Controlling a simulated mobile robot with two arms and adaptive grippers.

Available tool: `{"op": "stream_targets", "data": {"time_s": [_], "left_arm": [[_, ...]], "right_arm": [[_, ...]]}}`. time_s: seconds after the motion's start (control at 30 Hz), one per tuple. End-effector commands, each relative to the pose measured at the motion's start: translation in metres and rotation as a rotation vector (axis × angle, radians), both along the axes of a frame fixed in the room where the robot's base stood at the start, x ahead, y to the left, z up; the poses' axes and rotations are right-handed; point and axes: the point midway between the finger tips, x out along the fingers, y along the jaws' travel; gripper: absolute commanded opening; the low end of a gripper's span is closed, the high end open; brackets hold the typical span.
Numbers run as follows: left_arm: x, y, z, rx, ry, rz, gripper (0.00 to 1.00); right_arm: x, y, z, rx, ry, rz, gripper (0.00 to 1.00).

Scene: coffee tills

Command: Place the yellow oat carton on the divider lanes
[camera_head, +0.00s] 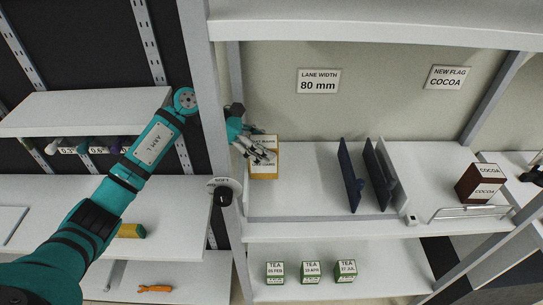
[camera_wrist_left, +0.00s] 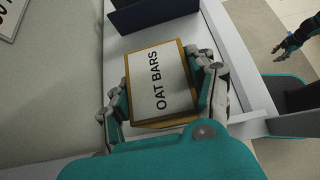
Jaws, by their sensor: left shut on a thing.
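The yellow oat carton (camera_head: 264,172) has a white label reading "OAT BARS". It is at the left end of the middle shelf, left of the dividers. My left gripper (camera_head: 262,153) is shut on it, and in the left wrist view its fingers flank the carton (camera_wrist_left: 159,88) on both sides. I cannot tell whether the carton touches the shelf. In the left wrist view a navy divider (camera_wrist_left: 150,17) is beyond the carton. My right gripper (camera_wrist_left: 290,44) is far off; its jaws are unclear.
A brown cocoa box (camera_head: 480,183) stands at the right of the shelf (camera_head: 310,228), behind a wire rail (camera_head: 470,211). Several green tea boxes (camera_head: 311,272) stand on the shelf below. A grey post (camera_head: 207,100) is left of my gripper. Shelf between carton and dividers is clear.

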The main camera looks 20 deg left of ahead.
Motion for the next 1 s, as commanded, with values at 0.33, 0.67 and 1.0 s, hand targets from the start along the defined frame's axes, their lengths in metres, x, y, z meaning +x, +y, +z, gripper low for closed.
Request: {"op": "stream_targets", "data": {"time_s": [0.33,0.67,1.0], "left_arm": [[0.0,0.0,-0.038,-0.002,0.0,0.001,0.16],[0.0,0.0,-0.043,0.0,-0.002,0.0,0.16],[0.0,0.0,-0.043,0.0,-0.001,-0.001,0.82]], "right_arm": [[0.0,-0.001,0.014,-0.002,0.001,-0.003,0.4],[0.0,-0.001,0.011,-0.002,0.001,-0.003,0.4],[0.0,-0.001,0.01,-0.002,0.001,-0.003,0.4]]}}
